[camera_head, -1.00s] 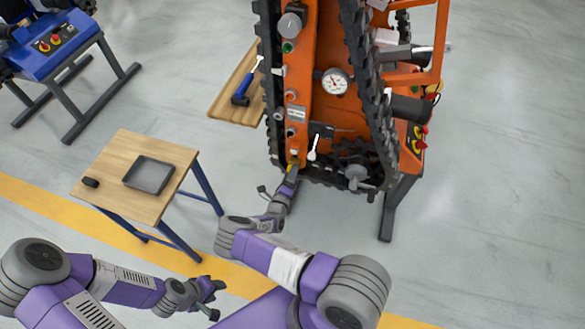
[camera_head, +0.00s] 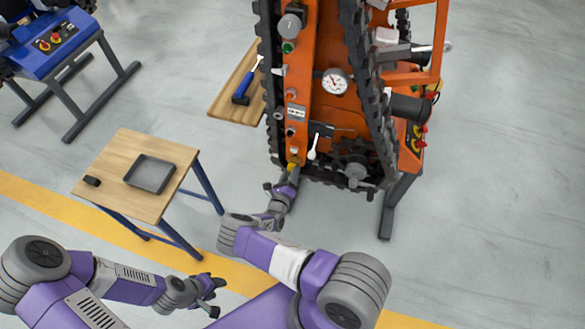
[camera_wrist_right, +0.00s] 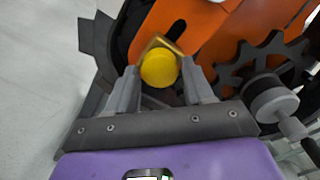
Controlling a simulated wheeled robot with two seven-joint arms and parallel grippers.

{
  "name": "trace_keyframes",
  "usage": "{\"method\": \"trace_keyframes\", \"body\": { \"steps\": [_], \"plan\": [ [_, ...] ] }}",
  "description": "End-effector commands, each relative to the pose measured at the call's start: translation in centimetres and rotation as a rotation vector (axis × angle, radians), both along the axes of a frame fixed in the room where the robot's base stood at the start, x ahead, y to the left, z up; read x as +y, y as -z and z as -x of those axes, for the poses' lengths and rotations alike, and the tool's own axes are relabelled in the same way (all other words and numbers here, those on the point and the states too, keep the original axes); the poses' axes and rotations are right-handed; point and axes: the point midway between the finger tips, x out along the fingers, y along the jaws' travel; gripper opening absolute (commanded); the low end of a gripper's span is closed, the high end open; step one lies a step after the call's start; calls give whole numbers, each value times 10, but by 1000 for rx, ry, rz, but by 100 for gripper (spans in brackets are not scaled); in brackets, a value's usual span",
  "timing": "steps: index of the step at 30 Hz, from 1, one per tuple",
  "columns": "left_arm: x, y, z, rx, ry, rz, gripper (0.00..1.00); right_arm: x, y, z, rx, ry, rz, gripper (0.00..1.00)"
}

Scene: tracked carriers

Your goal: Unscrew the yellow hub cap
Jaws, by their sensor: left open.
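The yellow hub cap (camera_head: 293,165) sits low on the front of the orange tracked carrier (camera_head: 325,105). In the right wrist view the round yellow cap (camera_wrist_right: 159,68) lies between the two grey fingers of my right gripper (camera_wrist_right: 162,82). A small gap shows on each side of the cap, so the gripper looks open around it, not closed on it. In the head view my right gripper (camera_head: 291,174) is at the carrier's lower end, right by the cap. My left gripper (camera_head: 213,291) is open and empty over the floor, away from the carrier.
A wooden table (camera_head: 120,205) at the left bears a grey tray (camera_head: 150,188) and a small black object (camera_head: 92,181). A blue-handled tool (camera_head: 242,97) lies on a wooden shelf beside the carrier. A toothed sprocket (camera_wrist_right: 262,65) stands close right of my right fingers.

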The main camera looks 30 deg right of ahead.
Motion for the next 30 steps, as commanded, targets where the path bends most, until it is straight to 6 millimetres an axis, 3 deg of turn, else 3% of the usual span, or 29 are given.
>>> {"method": "trace_keyframes", "body": {
  "steps": [1,6,11,22,30],
  "plan": [
    [0,0,0,0,0,0,43,0,0,0,0,0,0,44],
    [0,0,0,0,0,0,43,0,0,0,0,0,0,22],
    [0,5,0,0,0,0,43,0,1,-1,37,-1,34,21],
    [0,41,0,0,0,0,43,1,3,-1,440,0,378,21],
    [0,42,0,0,0,0,43,2,1,1,504,0,431,21]
  ]
}}
